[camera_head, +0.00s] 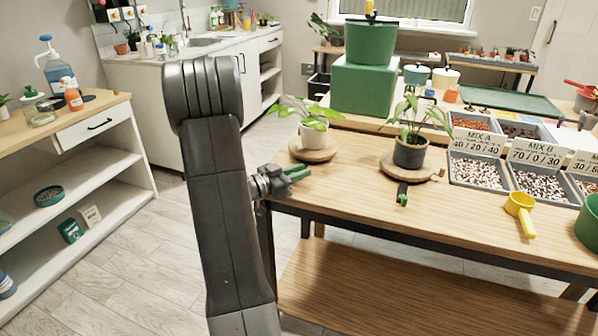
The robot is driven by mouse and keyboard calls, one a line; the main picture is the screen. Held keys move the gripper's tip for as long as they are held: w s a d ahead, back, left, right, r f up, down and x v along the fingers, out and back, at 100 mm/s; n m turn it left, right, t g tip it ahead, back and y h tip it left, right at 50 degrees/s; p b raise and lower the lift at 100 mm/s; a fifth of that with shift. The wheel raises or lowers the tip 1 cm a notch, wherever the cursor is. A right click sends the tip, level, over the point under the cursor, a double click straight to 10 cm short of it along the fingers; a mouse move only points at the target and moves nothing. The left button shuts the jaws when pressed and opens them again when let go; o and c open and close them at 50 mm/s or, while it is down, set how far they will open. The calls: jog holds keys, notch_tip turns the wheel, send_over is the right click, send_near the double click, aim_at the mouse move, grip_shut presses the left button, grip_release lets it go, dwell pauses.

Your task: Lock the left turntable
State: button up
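The left turntable (298,154) is a round wooden disc near the table's left end, with a white-potted plant (313,136) on it. My gripper (303,171), with green fingers, is just in front of this turntable, low near the table's left edge. The fingers lie close together; I cannot tell whether they are open or hold anything. No lock part of the left turntable shows clearly; my gripper may cover it. The right turntable (432,173) carries a dark-potted plant (410,152). A black piece with a green end (402,194) sticks out at its front.
The wooden table (350,205) has free room in front of the turntables. Grey bins (478,172) of potting mix and a yellow scoop (521,212) are at the right. A green block (362,86) with a green container on top stands behind. A shelf unit (70,130) is left.

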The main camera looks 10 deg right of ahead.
jog(key=shift+o, duration=1)
jog(key=p+v, duration=0.1)
jog(key=v, duration=1.2)
jog(key=shift+a, duration=0.4)
jog(key=shift+d, duration=0.1)
jog(key=b+x, duration=0.1)
jog(key=x, duration=1.2)
jog(key=shift+d, duration=0.4)
jog(key=shift+a, duration=0.1)
